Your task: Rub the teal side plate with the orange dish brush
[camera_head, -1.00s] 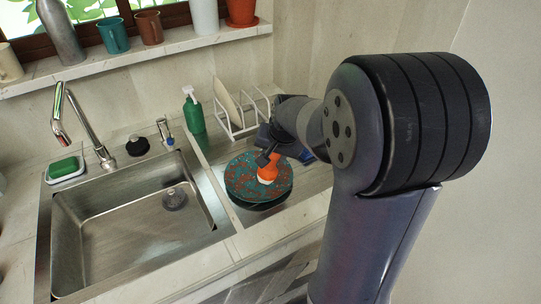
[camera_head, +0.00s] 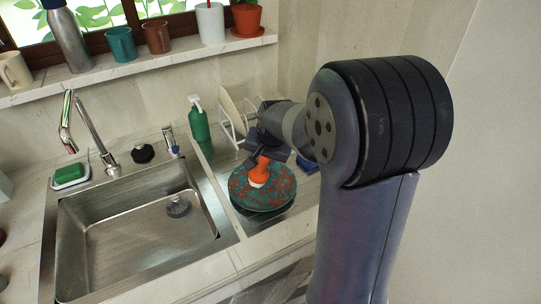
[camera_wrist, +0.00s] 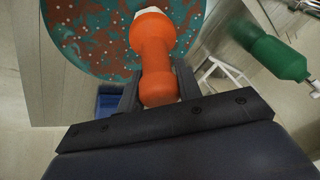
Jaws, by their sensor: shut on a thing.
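The teal side plate (camera_head: 278,190), covered in reddish-brown spots, lies on top of a darker dish on the steel drainboard right of the sink. It also shows in the wrist view (camera_wrist: 85,45). My gripper (camera_head: 262,153) is shut on the handle of the orange dish brush (camera_head: 261,168). In the wrist view the brush (camera_wrist: 152,45) stands between the fingers, its pale head end over the plate. The brush head is at the plate's upper left part in the head view; I cannot tell whether the bristles touch it.
The empty sink (camera_head: 130,240) is on the left, with a faucet (camera_head: 95,135) behind it. A green bottle (camera_head: 199,122) and a white dish rack (camera_head: 235,125) stand behind the plate. A green sponge (camera_head: 69,172) lies on a tray at far left. A blue item (camera_head: 307,164) lies right of my gripper.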

